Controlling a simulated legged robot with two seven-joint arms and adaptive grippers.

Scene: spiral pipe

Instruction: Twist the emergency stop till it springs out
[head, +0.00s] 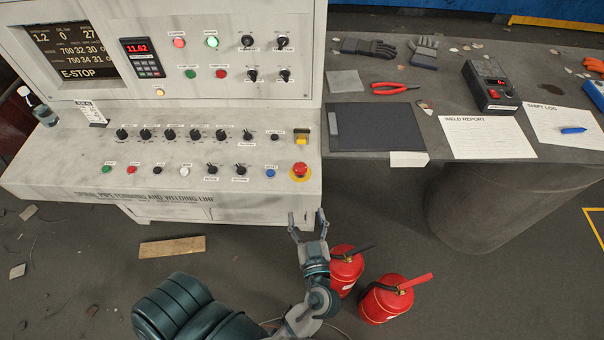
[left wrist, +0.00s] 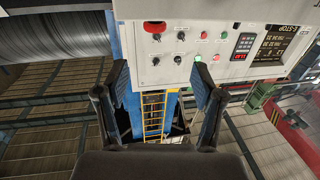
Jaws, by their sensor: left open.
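The emergency stop (head: 300,169) is a red mushroom button on a yellow round plate at the right end of the console's sloped desk. In the left wrist view, a red rounded shape (left wrist: 155,27) at the top appears to be this button. My left gripper (head: 307,222) is open and empty, below the button in the head view and apart from it, in front of the desk's front edge. Its two spread fingers (left wrist: 159,80) also show in the left wrist view, with nothing between them. My right gripper is not in view.
The console (head: 60,180) carries several knobs and buttons and a screen (head: 73,50) reading E-STOP. Two red fire extinguishers (head: 386,300) stand on the floor beside my left arm. A grey table (head: 450,165) with papers, gloves and tools stands to the right.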

